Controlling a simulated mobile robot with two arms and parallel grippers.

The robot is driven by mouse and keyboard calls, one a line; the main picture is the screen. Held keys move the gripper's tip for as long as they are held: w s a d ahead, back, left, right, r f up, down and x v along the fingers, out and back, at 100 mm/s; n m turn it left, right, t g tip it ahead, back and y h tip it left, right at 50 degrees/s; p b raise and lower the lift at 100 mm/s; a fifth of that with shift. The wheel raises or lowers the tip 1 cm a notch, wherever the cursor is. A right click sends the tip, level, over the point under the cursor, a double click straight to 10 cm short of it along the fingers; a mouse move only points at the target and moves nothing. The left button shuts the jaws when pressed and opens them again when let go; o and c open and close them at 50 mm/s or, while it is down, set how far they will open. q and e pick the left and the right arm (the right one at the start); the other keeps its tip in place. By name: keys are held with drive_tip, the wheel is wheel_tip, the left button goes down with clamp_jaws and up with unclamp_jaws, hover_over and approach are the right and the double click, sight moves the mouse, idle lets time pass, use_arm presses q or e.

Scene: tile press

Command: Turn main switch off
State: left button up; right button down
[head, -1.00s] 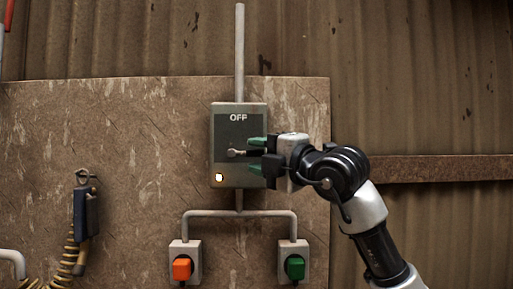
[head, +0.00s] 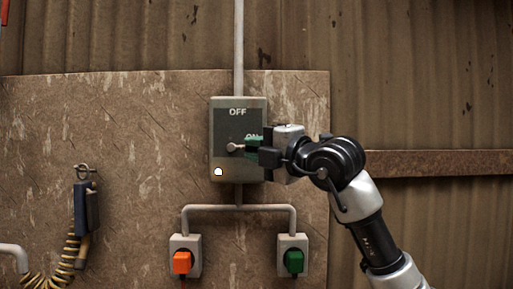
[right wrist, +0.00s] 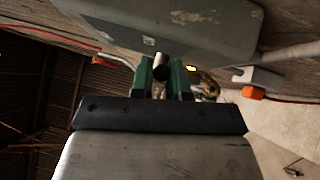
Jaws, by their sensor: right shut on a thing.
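The main switch is a grey box (head: 238,190) on the brown board, marked OFF at the top and ON at the right. Its lever pivots at a round hub (head: 233,147) and points right, toward the ON mark. My right gripper (head: 254,148) is shut on the lever (right wrist: 161,70). In the right wrist view the green fingertips stand on both sides of the dark lever, close to the box face. A small lamp (head: 218,172) at the box's lower left glows. My left gripper is not in view.
Below the box, pipes lead to an orange switch (head: 182,262) and a green switch (head: 294,261). A dark handset (head: 86,208) with a coiled yellow cord hangs at the left. The board between the handset and the box is clear.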

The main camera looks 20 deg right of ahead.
drive_tip(key=shift+r+n+g+p, duration=0.3)
drive_tip(key=shift+r+n+p, duration=0.1)
drive_tip(key=shift+p, duration=0.15)
drive_tip(key=r+n+g+h+p, duration=0.1)
drive_tip(key=p, duration=0.2)
drive_tip(key=a+r+n+g+h+p, duration=0.1)
drive_tip(key=n+g+h+p, duration=0.1)
drive_tip(key=p, duration=0.1)
drive_tip(key=r+n+g+h+p, duration=0.1)
drive_tip(key=n+h+p, duration=0.1)
drive_tip(key=p, duration=0.1)
drive_tip(key=shift+w+a+r+g, duration=0.2)
drive_tip(key=shift+a+r+g, duration=0.1)
drive_tip(key=shift+g, duration=0.1)
drive_tip(key=h+p, duration=0.1)
drive_tip(key=a+n+g+h+p, duration=0.1)
drive_tip(key=n+p, duration=0.1)
drive_tip(key=shift+w+a+r+h, duration=0.25)
drive_tip(key=shift+a+r+h, duration=0.05)
drive_tip(key=shift+r+h, duration=0.1)
drive_tip(key=shift+w+a+n+g+h+p, duration=0.1)
drive_tip(key=shift+a+n+g+h+p, duration=0.35)
drive_tip(key=shift+h+p, duration=0.2)
drive_tip(key=shift+w+a+f+n+g+h, duration=0.15)
drive_tip(key=shift+a+n+g+h, duration=0.1)
drive_tip(key=shift+h, duration=0.4)
drive_tip(key=shift+p, duration=0.3)
drive_tip(key=c, duration=1.1)
unclamp_jaws()
